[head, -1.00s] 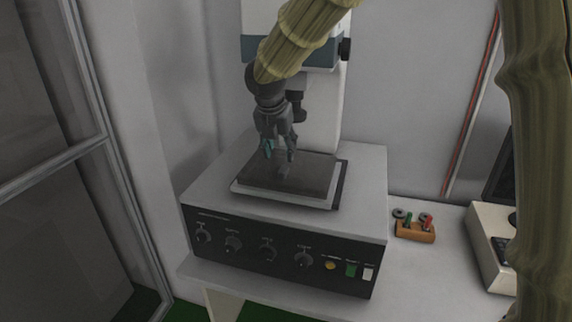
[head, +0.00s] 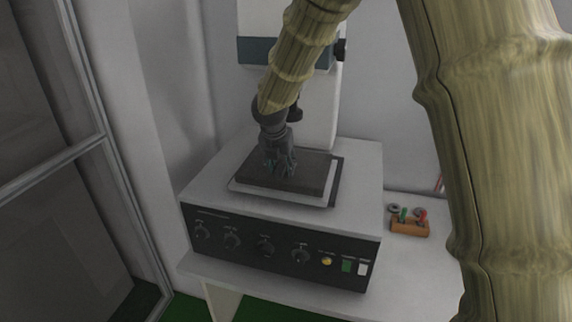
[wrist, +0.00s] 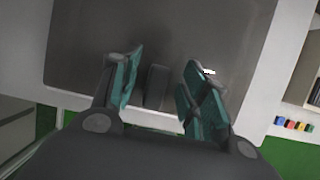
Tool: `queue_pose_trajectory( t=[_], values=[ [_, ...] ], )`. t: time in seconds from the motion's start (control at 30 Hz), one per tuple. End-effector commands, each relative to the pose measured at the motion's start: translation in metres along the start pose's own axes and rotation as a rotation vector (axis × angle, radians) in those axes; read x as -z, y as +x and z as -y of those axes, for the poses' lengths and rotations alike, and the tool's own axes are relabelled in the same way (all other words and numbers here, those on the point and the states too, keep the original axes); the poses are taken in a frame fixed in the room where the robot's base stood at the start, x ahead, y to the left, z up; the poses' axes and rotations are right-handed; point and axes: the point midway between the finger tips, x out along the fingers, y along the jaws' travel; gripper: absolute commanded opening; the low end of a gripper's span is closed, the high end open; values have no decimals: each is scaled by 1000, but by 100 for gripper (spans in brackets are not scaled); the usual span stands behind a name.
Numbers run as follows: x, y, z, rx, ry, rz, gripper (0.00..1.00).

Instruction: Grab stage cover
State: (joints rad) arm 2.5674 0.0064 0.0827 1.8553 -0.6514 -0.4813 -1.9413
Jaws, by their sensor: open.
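The stage cover (head: 312,178) is a flat dark grey plate lying on the light stage on top of the white instrument. It fills much of the wrist view (wrist: 215,35). A small dark upright handle (wrist: 156,88) stands on it. My gripper (head: 280,171) points down low over the cover and is open. In the wrist view, its teal-padded fingers (wrist: 160,76) are on either side of the handle, with a visible gap on each side. In the head view, the fingers hide the handle, and I cannot tell whether the tips touch the plate.
The instrument's front panel (head: 285,243) has several knobs and buttons. Its white column (head: 318,110) rises behind the stage, close to my arm. An orange holder (head: 409,228) with small coloured parts sits on the table at right. A glass door frame (head: 85,150) stands at left.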

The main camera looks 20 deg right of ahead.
Motion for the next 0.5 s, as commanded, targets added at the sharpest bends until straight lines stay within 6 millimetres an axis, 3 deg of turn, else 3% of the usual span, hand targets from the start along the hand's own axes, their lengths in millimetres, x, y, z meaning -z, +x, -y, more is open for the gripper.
queue_pose_trajectory(
  t=[0.2, 0.43, 0.5],
  values=[
    [0, 1, 0, 0, 0, 0, 43],
    [0, 0, 0, 0, 0, 0, 1],
    [0, 0, 0, 0, 0, 0, 0]
  ],
)
